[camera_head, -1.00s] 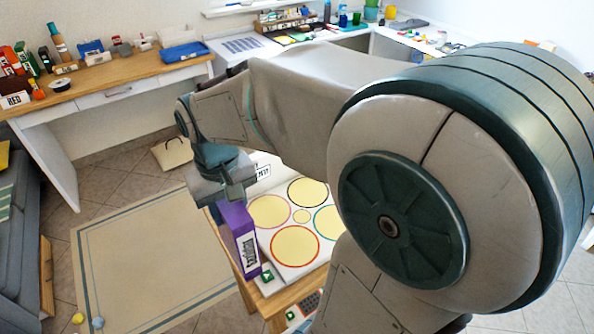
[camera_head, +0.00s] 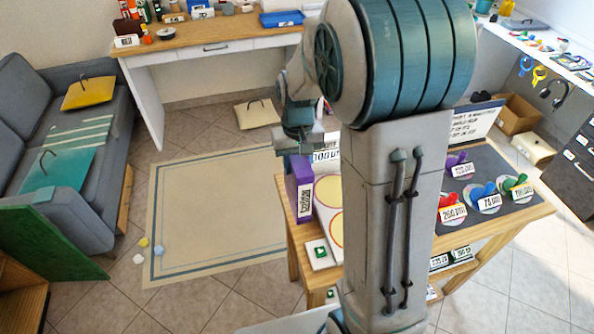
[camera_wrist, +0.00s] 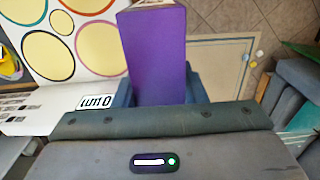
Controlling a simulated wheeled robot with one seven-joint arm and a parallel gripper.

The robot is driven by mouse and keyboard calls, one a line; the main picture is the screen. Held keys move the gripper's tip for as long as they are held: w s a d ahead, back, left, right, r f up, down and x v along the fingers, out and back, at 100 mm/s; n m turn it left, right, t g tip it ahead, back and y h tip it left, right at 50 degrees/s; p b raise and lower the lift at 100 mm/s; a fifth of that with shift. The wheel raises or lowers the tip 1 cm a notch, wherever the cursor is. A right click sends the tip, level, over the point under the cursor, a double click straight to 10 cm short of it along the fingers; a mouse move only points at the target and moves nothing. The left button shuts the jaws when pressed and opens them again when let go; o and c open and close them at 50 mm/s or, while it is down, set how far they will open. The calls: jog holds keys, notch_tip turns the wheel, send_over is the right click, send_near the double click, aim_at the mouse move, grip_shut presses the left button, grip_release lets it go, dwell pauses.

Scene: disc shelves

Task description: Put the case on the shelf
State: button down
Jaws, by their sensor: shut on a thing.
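The case is a purple box (camera_head: 300,187) with a white label on its narrow side. My gripper (camera_head: 300,143) is shut on its upper end and holds it upright at the left edge of the wooden table. In the wrist view the purple case (camera_wrist: 155,55) lies between the dark fingers, one on each side. I cannot tell whether its lower end touches the table. Under the tabletop, further right, is a low shelf space with labelled items (camera_head: 452,258), partly hidden by my arm. I cannot tell which shelf the task means.
The table (camera_head: 500,226) holds a white board with coloured rings (camera_wrist: 75,45) and a dark mat with coloured pieces (camera_head: 485,200). A rug (camera_head: 215,215) and open floor lie to the left. A sofa (camera_head: 60,130) and a green panel (camera_head: 50,245) stand further left.

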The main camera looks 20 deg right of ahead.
jog(key=shift+w+f+p, duration=0.15)
jog(key=shift+f+p, duration=0.2)
jog(key=shift+f, duration=1.75)
jog(key=shift+f, duration=0.15)
jog(key=c, duration=0.9)
grip_release()
